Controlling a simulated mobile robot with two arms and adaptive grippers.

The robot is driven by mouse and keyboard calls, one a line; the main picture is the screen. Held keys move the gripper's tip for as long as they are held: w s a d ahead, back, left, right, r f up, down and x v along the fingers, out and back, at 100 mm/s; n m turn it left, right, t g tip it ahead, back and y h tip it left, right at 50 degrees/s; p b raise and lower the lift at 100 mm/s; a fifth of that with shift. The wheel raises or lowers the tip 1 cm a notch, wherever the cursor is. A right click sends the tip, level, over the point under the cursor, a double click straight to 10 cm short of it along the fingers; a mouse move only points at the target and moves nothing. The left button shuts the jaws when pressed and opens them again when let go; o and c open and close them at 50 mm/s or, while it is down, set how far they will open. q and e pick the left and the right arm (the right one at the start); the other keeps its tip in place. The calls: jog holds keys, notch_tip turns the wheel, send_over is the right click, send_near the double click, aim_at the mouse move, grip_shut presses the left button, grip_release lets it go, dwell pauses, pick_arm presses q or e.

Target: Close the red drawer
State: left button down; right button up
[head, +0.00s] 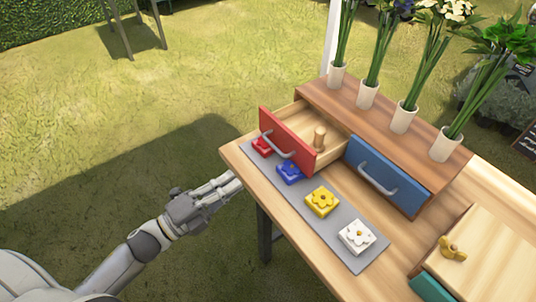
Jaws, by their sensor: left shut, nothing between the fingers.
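The red drawer (288,139) is pulled out of the wooden cabinet (385,122) on the table, and a small wooden peg-like piece (320,136) shows inside it. Its front is red with a grey bar handle (277,148). My left gripper (232,182) is shut and empty. It is beside the table's left edge, to the left of and apart from the red drawer. My right gripper is not in view.
A blue drawer (384,178) sits to the right of the red one. A grey mat (332,229) in front holds red, blue, yellow and white flower blocks. Several vases with flowers stand on the cabinet (366,95). A wooden box (480,262) is at the right. Grass is open at left.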

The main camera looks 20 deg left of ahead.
pick_arm(q)
send_near(287, 145)
jog(key=w, duration=0.1)
jog(key=d+r, duration=0.1)
jog(key=w, duration=0.1)
jog(key=shift+w+d+r+p, duration=0.3)
jog(key=shift+d+p, duration=0.05)
jog(key=shift+w+d, duration=0.2)
jog(key=shift+w, duration=0.05)
jog(key=x, duration=0.4)
jog(key=shift+w+f, duration=0.1)
jog(key=shift+f, duration=0.3)
